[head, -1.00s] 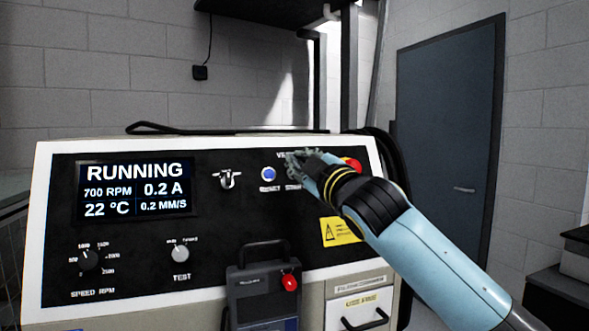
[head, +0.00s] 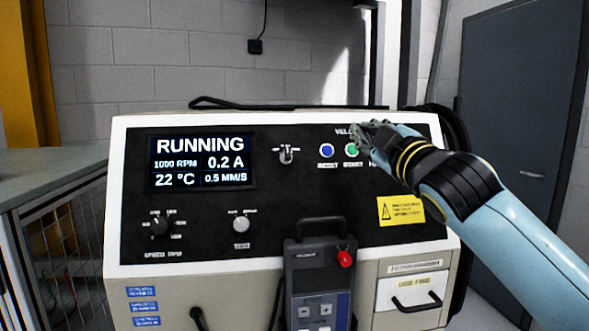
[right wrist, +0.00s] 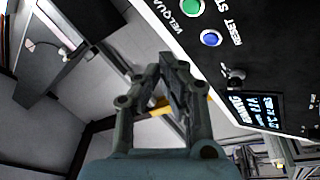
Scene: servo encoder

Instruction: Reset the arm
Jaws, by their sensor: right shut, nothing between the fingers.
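My right gripper (head: 368,136) is shut and empty in front of the upper right of the control panel, just right of the green button (head: 352,150). The blue button (head: 327,150) is left of the green one and uncovered. The right wrist view shows the shut fingers (right wrist: 160,70) apart from the panel's buttons, with the blue RESET button (right wrist: 210,38) beside the green one (right wrist: 193,6). The display (head: 203,161) reads RUNNING, 1000 RPM, 0.2 A, 22 °C and 0.5 MM/S. My left gripper is not in view.
The panel also carries a speed knob (head: 160,224), a test knob (head: 241,223) and a toggle switch (head: 286,153). A handheld unit (head: 319,270) with a red button hangs on its front. A drawer (head: 412,291) is at lower right. A wire-mesh bench stands left, a blue door (head: 520,110) right.

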